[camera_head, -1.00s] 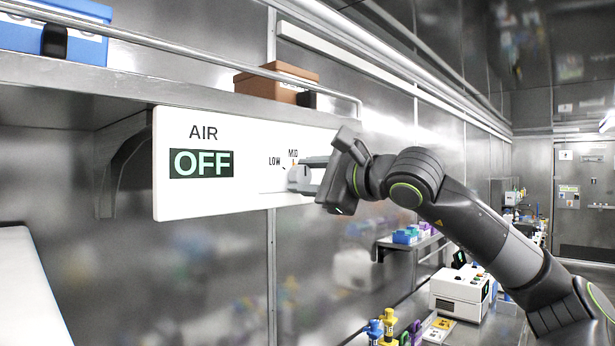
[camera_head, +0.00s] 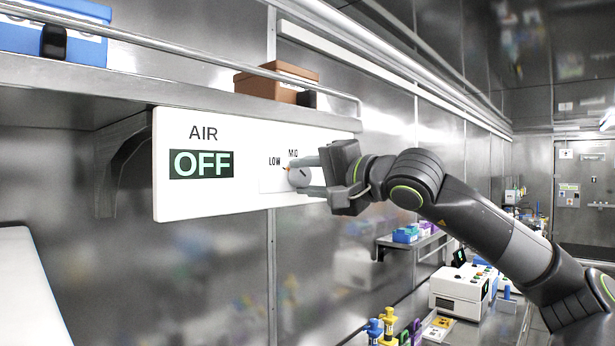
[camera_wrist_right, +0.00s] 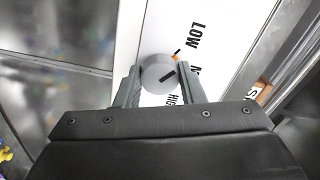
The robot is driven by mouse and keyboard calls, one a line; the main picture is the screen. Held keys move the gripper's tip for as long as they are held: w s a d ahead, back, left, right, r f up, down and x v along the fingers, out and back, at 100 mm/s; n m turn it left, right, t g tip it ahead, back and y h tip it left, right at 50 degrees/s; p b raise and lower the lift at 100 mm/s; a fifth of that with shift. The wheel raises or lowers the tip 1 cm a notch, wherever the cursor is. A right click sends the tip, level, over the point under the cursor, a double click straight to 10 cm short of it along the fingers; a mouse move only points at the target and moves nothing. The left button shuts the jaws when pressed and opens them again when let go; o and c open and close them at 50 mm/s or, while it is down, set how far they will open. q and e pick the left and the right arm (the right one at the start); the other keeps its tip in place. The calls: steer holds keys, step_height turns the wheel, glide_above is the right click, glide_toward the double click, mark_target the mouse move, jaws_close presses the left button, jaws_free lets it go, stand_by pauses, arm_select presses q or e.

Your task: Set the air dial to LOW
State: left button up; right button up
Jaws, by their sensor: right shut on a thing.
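The white air panel (camera_head: 240,200) hangs below the shelf, with the word AIR above a green display (camera_head: 201,164) that reads OFF. Its round grey dial (camera_head: 296,178) has an orange pointer at its upper left, toward the LOW label (camera_head: 274,161); the MID label stands above. My right gripper (camera_head: 311,176) is shut on the dial. The right wrist view shows the dial (camera_wrist_right: 156,74) between both fingers (camera_wrist_right: 160,72), with the orange pointer (camera_wrist_right: 176,57) near LOW and HIGH partly hidden. My left gripper is not in view.
A metal shelf (camera_head: 150,92) with a front rail runs above the panel, bearing a blue box (camera_head: 85,38) and a brown box (camera_head: 270,82). Lower right, a bench holds a white device (camera_head: 458,292) and several small bottles. The space below the panel is clear.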

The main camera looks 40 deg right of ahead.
steer(key=shift+f+n, duration=0.1)
steer(key=shift+n, duration=0.5)
steer(key=o, duration=1)
steer(key=shift+s, duration=0.2)
steer(key=s+b, duration=0.4)
steer(key=s, duration=0.1)
steer(key=s+d+b, duration=0.1)
steer(key=s+b, duration=0.3)
steer(key=s, duration=0.2)
steer(key=s+b, duration=0.4)
steer(key=s, duration=0.2)
steer(key=shift+d+b, duration=0.2)
steer(key=shift+b, duration=0.2)
